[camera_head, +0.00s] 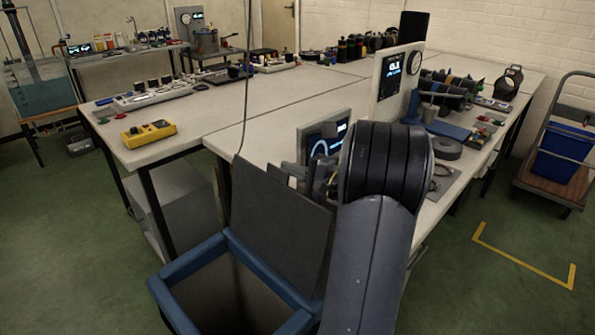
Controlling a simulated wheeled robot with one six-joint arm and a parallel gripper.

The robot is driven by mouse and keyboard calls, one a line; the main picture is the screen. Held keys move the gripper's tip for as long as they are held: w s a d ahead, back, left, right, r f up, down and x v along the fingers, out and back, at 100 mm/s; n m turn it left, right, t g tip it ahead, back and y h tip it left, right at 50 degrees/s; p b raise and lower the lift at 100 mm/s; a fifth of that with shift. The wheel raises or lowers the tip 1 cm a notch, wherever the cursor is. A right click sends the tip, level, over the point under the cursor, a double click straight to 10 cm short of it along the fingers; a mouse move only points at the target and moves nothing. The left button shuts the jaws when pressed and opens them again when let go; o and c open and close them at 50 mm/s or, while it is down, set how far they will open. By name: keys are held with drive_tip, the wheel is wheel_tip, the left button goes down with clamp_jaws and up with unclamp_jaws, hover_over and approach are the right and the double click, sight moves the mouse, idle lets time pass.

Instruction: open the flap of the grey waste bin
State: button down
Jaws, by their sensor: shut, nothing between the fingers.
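The waste bin, with a blue rim (185,265), stands at the bottom centre in front of the bench. Its top is open and I see into its dim grey-brown inside. Its dark grey flap (275,225) stands steeply up from the back of the rim, tilted towards the bench. My gripper (312,180) is shut and empty near the flap's top edge, partly hidden behind the flap and my arm. I cannot tell whether it touches the flap. My arm also hides the bin's right side.
The pale bench (270,130) lies behind the bin, with a display panel (325,140) close to my gripper. A yellow meter (149,133) lies on its left part. A trolley with a blue crate (562,155) stands at right.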

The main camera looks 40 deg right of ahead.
drive_tip(key=s+a+r+n+b, duration=0.1)
drive_tip(key=a+n+b, duration=0.1)
drive_tip(key=a+b, duration=0.3)
drive_tip(key=shift+a+r+n+g, duration=0.2)
drive_tip(key=shift+a+n+g, duration=0.15)
drive_tip(key=shift+a, duration=0.7)
